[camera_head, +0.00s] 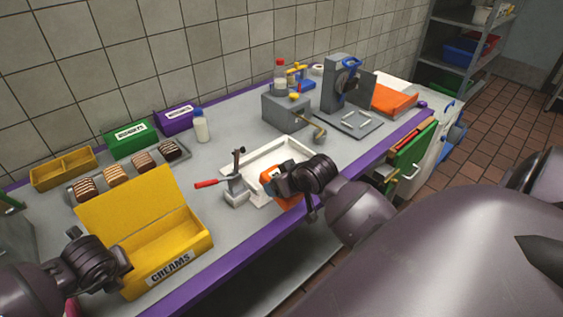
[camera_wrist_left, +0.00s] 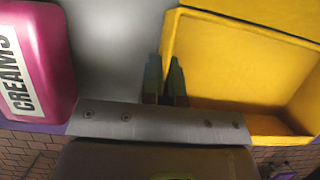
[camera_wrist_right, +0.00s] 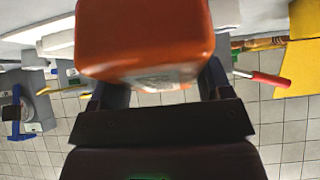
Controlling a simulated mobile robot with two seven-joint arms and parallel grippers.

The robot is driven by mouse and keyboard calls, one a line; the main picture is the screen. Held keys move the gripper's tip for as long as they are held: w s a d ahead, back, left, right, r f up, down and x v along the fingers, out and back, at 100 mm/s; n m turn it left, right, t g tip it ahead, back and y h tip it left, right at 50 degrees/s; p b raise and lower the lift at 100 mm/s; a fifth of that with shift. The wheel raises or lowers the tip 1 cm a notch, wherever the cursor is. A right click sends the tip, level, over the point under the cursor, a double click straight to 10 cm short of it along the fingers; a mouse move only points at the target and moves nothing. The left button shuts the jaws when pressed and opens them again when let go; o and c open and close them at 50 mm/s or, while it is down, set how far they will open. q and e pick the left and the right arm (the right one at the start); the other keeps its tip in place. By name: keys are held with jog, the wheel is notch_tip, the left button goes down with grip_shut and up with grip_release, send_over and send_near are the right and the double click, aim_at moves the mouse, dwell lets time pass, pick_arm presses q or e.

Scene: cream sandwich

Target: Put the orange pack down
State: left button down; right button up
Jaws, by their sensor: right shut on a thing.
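The orange pack (camera_wrist_right: 145,40) is between the fingers of my right gripper (camera_wrist_right: 150,85) and fills the top of the right wrist view. In the head view the orange pack (camera_head: 267,174) shows beside my right gripper (camera_head: 283,184), over the near part of the white tray (camera_head: 290,145). The gripper partly hides it; I cannot tell whether its underside touches the tray.
The yellow CREAMS box (camera_head: 198,246) stands open at front left. Behind are a grey press block (camera_head: 285,112), a white bottle (camera_head: 201,128) and a slicer-like machine (camera_head: 338,80). The purple table edge (camera_head: 240,270) is near.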

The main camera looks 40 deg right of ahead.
notch_tip(320, 180, up, 6)
jog(key=shift+w+r, duration=0.1)
jog(key=w+r, duration=0.8)
jog(key=r, duration=0.2)
jog(key=w+a+r+n+g+y, duration=0.1)
jog(key=w+a+r+n+y, duration=0.25)
jog(key=w+a+r, duration=1.1)
jog(key=w+a+f+n+g, duration=0.1)
jog(key=w+a+f+n, duration=0.15)
jog(key=a, duration=0.55)
jog(key=w+a+f, duration=0.3)
jog(key=a+f, duration=0.1)
jog(key=f, duration=0.5)
jog(key=d+f+m+g+h, duration=0.1)
jog(key=d+f+m+h, duration=0.5)
jog(key=d+f+m, duration=0.75)
jog(key=d+f+n, duration=0.1)
jog(key=f, duration=0.2)
jog(key=d+f+n, duration=0.1)
jog(key=f, duration=0.3)
jog(key=d+f+n, duration=0.1)
jog(key=d+f, duration=0.1)
jog(key=f, duration=0.2)
jog(key=shift+d+f, duration=0.1)
